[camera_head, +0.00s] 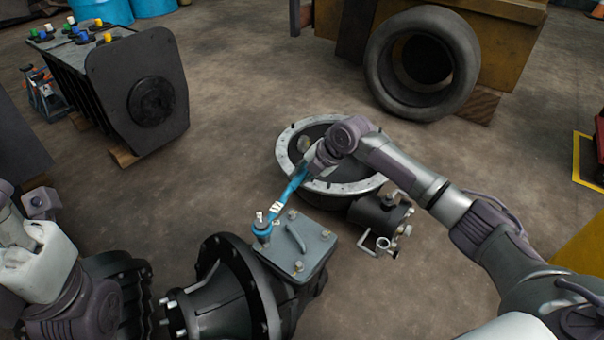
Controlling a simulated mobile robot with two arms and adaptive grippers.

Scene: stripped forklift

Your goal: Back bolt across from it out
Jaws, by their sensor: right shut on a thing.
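A grey square cover plate (277,254) with a raised handle (296,238) sits on top of the dark housing (222,300) at bottom centre. Bolt heads show at its back corner (293,213), right corner (325,236) and front corner (298,267). My right gripper (308,167) is shut on a blue tool (287,192). The tool slants down to the left, and its round head is over the plate's left corner, hiding what is under it. My fingertips are small and partly covered by my wrist. Part of my left arm shows at lower left, without its fingertips.
A round metal ring housing (288,150) lies on the floor behind the plate. A black cylinder with fittings (378,214) lies right of it. A tyre (388,75) leans at the back, and a dark block with coloured caps (135,85) stands at left. Open floor lies between.

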